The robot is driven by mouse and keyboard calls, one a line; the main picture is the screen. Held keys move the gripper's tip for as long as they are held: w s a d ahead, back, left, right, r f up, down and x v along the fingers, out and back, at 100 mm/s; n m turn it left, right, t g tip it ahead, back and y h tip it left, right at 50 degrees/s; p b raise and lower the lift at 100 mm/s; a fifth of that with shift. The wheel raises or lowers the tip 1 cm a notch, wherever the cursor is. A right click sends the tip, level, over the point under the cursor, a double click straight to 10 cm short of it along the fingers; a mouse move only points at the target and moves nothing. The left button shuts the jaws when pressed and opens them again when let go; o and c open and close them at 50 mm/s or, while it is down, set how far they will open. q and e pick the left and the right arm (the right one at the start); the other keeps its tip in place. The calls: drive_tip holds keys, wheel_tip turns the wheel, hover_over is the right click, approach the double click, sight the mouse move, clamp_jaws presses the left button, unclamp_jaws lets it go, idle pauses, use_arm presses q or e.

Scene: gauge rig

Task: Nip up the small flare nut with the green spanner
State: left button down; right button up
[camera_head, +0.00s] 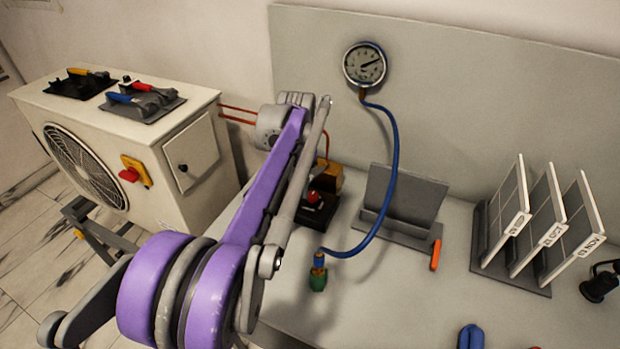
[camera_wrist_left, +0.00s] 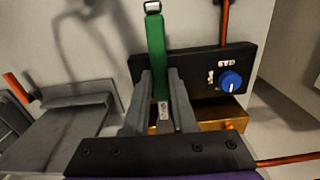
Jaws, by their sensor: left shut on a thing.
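The green spanner (camera_wrist_left: 156,52) stands lengthwise between the fingers of my left gripper (camera_wrist_left: 161,78) in the left wrist view, and the gripper is shut on it. Its far end has a small metal ring-like head; a pale printed patch shows at its near end. In the head view my purple arm hides this gripper and the spanner. I cannot make out the small flare nut for certain. A green fitting (camera_head: 318,281) ends the blue hose (camera_head: 393,145) on the bench, right of my arm. My right gripper is not in view.
The black valve block (camera_head: 316,213) has a red knob in the head view and a blue knob (camera_wrist_left: 230,82) in the wrist view.

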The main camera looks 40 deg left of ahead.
use_arm(q)
drive_tip(key=shift+s, duration=0.35)
drive_tip(key=shift+w+a+f+b, duration=0.1)
drive_tip(key=shift+w+f+b, duration=0.35)
drive_tip(key=shift+f, duration=0.45)
drive_tip(key=shift+w+a+f+b, duration=0.1)
drive_tip(key=shift+w+f+b, duration=0.3)
drive_tip(key=shift+f, duration=0.45)
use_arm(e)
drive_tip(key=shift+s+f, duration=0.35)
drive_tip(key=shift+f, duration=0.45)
use_arm(q)
drive_tip(key=shift+r, duration=0.1)
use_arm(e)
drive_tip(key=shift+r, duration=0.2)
use_arm(q)
drive_tip(key=shift+w+a+p, duration=0.1)
drive_tip(key=shift+w+p, duration=0.1)
drive_tip(key=shift+p, duration=0.1)
drive_tip(key=shift+w+a, duration=0.2)
drive_tip(key=shift+w, duration=0.65)
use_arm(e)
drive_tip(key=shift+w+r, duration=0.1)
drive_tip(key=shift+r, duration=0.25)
use_arm(q)
drive_tip(key=shift+p, duration=0.5)
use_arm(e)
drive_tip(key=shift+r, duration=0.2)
